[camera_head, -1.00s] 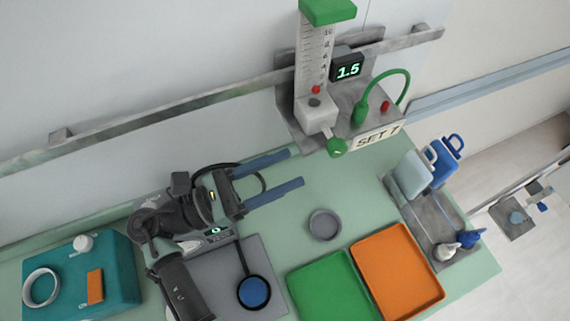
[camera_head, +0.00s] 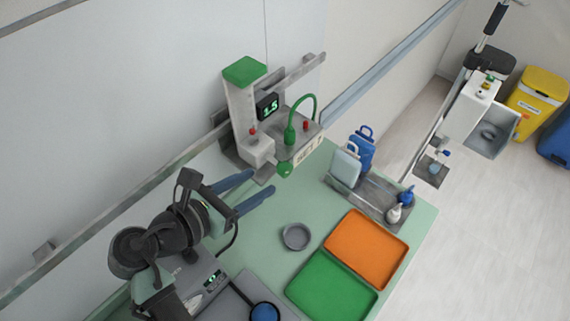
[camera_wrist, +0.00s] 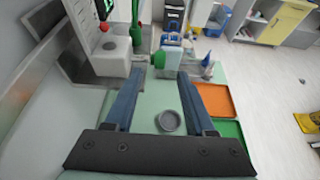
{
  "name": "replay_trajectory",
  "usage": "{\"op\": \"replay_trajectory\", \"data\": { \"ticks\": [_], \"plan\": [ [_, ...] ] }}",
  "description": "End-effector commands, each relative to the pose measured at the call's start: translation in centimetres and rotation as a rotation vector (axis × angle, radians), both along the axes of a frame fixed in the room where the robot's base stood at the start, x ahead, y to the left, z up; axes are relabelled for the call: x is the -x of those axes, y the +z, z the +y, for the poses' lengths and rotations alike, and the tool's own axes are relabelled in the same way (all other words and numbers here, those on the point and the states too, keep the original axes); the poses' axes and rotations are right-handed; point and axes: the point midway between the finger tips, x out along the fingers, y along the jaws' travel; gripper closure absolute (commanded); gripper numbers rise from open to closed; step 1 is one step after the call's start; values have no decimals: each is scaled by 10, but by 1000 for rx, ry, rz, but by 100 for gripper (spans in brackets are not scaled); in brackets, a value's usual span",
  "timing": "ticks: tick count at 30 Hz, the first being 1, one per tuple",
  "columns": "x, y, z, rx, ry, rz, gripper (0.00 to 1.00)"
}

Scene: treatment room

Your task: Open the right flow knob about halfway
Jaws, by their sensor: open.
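A flowmeter (camera_head: 240,108) with a green top hangs on the wall rail. A green knob (camera_head: 284,169) sticks out at its lower front, beside a small sign reading "SET" and a character I cannot read surely. The knob also shows in the wrist view (camera_wrist: 158,60). A small display (camera_head: 268,107) reads 1.5. My gripper (camera_head: 262,183) is open and empty, its two blue fingers pointing toward the knob from the lower left. In the wrist view (camera_wrist: 160,71) the knob appears between and just beyond the fingertips, apart from them. Only one flowmeter is clearly visible.
A grey round dish (camera_head: 296,237), a green tray (camera_head: 330,288) and an orange tray (camera_head: 366,248) lie on the green counter below. Bottles stand on a metal tray (camera_head: 372,203) at the right. A green curved hose (camera_head: 305,100) rises beside the flowmeter.

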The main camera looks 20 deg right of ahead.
Motion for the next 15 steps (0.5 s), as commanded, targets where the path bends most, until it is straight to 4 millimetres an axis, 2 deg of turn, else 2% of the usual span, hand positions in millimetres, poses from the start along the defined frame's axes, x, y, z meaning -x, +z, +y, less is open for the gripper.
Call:
{"op": "replay_trajectory", "data": {
  "ticks": [7,15],
  "plan": [
    [-27,-18,-43,1,-5,2,45],
    [-46,-34,-69,1,-2,0,45]
  ]
}}
